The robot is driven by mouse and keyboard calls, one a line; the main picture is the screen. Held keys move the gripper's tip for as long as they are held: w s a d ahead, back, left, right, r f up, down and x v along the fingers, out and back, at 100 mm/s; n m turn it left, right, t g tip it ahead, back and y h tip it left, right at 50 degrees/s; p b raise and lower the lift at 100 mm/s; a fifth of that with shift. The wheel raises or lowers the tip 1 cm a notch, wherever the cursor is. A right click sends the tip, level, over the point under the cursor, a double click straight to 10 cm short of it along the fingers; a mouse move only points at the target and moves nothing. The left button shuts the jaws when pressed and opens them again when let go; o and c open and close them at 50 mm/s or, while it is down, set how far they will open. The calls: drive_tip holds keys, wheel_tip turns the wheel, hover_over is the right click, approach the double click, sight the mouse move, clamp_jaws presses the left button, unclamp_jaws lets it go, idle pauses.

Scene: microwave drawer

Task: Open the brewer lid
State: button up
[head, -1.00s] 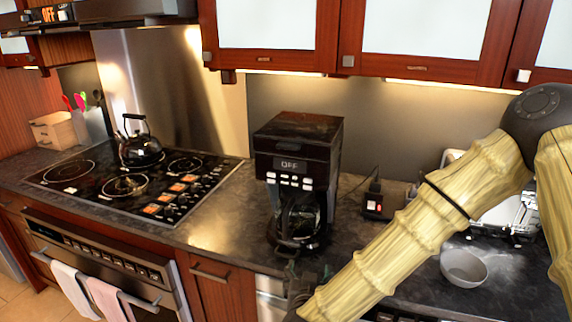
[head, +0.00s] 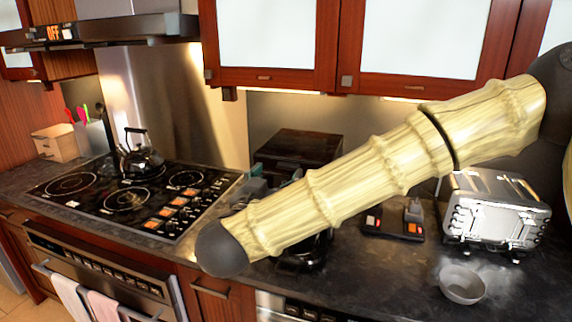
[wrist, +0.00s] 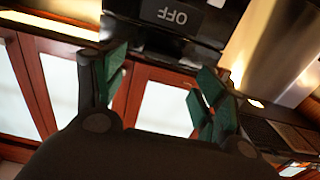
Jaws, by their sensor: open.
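The brewer (head: 297,167) is a dark coffee maker on the counter. Its flat top lid (head: 308,142) looks shut; my arm hides most of its front and the carafe. The wrist view is upside down and shows the brewer's front with its OFF display (wrist: 172,14) at the top. My gripper (wrist: 157,85) is open and empty, its two green-padded fingers spread apart in front of the brewer. In the head view my gripper (head: 262,184) is partly hidden behind my arm, near the brewer's upper left front edge.
A stovetop (head: 125,195) with a black kettle (head: 138,158) is left of the brewer. Red-framed wall cabinets (head: 430,45) hang above the brewer.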

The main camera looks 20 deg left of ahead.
sight(287, 167)
drive_tip(key=shift+w+p, duration=0.85)
drive_tip(key=shift+w, duration=2.3)
